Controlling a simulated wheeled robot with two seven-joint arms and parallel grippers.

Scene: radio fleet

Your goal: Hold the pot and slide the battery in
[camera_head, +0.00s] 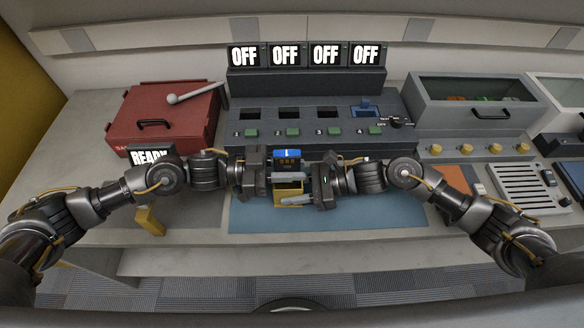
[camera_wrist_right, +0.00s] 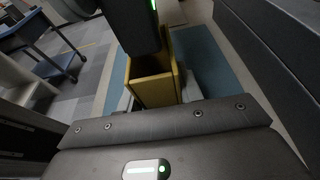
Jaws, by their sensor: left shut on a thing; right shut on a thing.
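A block with a blue top and a dark front, which I take as the battery (camera_head: 287,155), stands upright above the blue mat. My left gripper (camera_head: 287,174) is shut on it from the left. Directly below is the yellow pot (camera_head: 288,188), and my right gripper (camera_head: 298,200) is shut on it from the right. In the right wrist view the yellow pot (camera_wrist_right: 150,88) shows hollow, with thin walls, and a dark part covers its far side. The grippers hide where block and pot meet, so I cannot tell how far the block is inside.
The blue mat (camera_head: 375,217) lies beneath. Behind it stands a dark console (camera_head: 305,115) with several slots and green buttons, under several OFF displays (camera_head: 285,54). A red case (camera_head: 172,115) is left; a grey bin (camera_head: 480,90) and orange pad (camera_head: 455,180) are right. A yellow part (camera_head: 150,220) is front left.

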